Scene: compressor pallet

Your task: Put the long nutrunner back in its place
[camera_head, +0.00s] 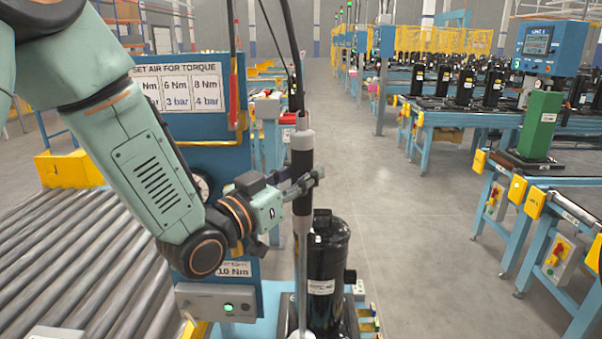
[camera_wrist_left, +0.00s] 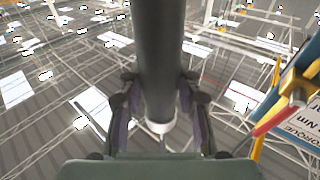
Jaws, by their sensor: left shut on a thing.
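The long nutrunner (camera_head: 302,160) is a tall, dark upright tool with grey collars and a thin lower shaft. My left gripper (camera_head: 302,187) is shut around its body in the head view. In the left wrist view the nutrunner's dark barrel (camera_wrist_left: 160,45) runs between the two fingers of the gripper (camera_wrist_left: 157,108). The lower shaft passes in front of a black compressor (camera_head: 327,265); I cannot tell whether its tip touches anything. A hose and cable rise from the top of the tool. My right gripper is not in view.
A blue panel (camera_head: 190,128) with a torque chart stands behind my left arm. A red tool (camera_head: 233,95) hangs at its edge by a yellow bracket. A roller conveyor (camera_head: 85,265) lies at left. Blue benches with black compressors (camera_head: 465,85) stand at right. The grey aisle (camera_head: 420,220) is clear.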

